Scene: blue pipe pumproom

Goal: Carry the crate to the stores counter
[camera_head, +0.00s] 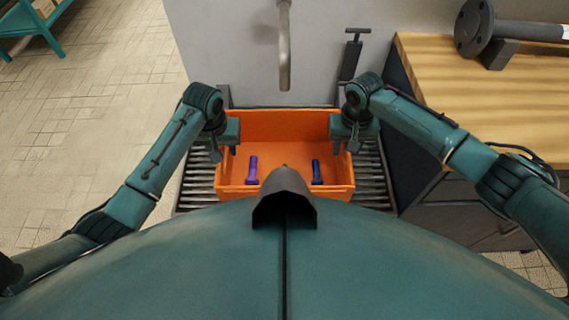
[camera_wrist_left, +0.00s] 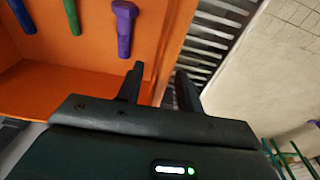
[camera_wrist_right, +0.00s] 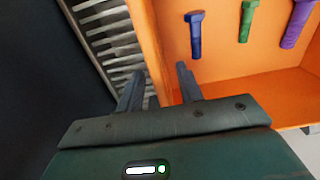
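The orange crate (camera_head: 229,173) sits level on a roller stand (camera_head: 192,192) in front of me. Inside lie a purple bolt (camera_head: 252,171), a blue bolt (camera_head: 317,172) and a green bolt (camera_wrist_right: 247,20), which is hidden in the head view. My left gripper (camera_head: 218,150) is at the crate's left wall, and my right gripper (camera_head: 353,148) at its right wall. In the wrist views, the left fingers (camera_wrist_left: 158,88) and right fingers (camera_wrist_right: 160,88) straddle the wall rims with gaps showing, so both look open. I cannot tell which surface is the stores counter.
A wooden-topped bench (camera_head: 450,85) with a flanged pipe (camera_head: 500,30) stands close on the right. A grey wall with a hanging pipe (camera_head: 284,45) is behind the crate. A teal table (camera_head: 35,27) stands far left; the tiled floor (camera_head: 100,90) between is clear.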

